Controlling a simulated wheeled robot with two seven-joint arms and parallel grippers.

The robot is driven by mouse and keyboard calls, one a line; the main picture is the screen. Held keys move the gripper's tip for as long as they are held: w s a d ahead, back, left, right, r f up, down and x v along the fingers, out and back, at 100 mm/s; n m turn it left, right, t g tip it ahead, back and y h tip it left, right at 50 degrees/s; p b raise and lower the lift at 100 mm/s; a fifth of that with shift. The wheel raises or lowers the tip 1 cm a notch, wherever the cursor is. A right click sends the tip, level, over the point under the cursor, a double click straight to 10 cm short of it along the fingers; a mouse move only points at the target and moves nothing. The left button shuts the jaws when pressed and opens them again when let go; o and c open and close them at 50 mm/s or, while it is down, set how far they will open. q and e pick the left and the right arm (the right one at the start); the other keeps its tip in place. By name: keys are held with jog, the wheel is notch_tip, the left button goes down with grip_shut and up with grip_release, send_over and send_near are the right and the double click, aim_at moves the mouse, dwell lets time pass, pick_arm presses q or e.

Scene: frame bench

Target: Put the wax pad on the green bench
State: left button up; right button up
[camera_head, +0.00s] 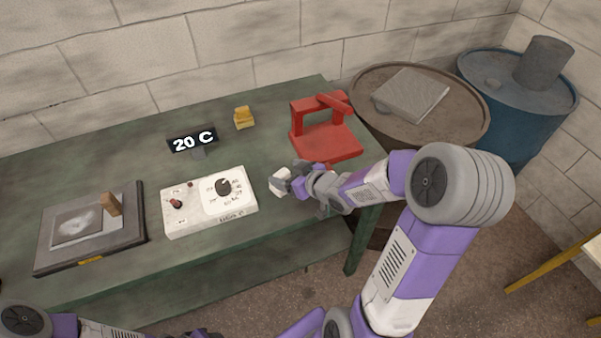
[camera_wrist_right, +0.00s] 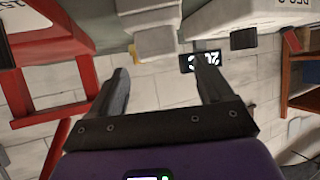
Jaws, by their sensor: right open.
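The green bench (camera_head: 300,225) runs along the wall in the head view. A small pale block (camera_head: 280,182), apparently the wax pad, is at the bench's front right part, at the tip of my right gripper (camera_head: 291,181). In the right wrist view the pale block (camera_wrist_right: 150,32) lies just beyond and between the spread dark fingers of my right gripper (camera_wrist_right: 162,72). The gripper is open. I cannot tell whether the fingers touch the block. My left arm shows only at the bottom edge of the head view, and its gripper is out of sight.
A white control box (camera_head: 208,203), a 20 C display (camera_head: 193,141), a yellow block (camera_head: 243,117), a red stand (camera_head: 325,140) and a dark framed board (camera_head: 90,228) occupy the bench. A brown barrel (camera_head: 447,124) with a grey slab (camera_head: 411,94) and a blue barrel (camera_head: 535,115) stand right.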

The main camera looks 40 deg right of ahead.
jog(key=a+p+v, duration=0.1)
jog(key=v, duration=0.5)
jog(key=shift+s+d, duration=0.15)
jog(key=shift+d, duration=0.35)
jog(key=shift+r, duration=0.1)
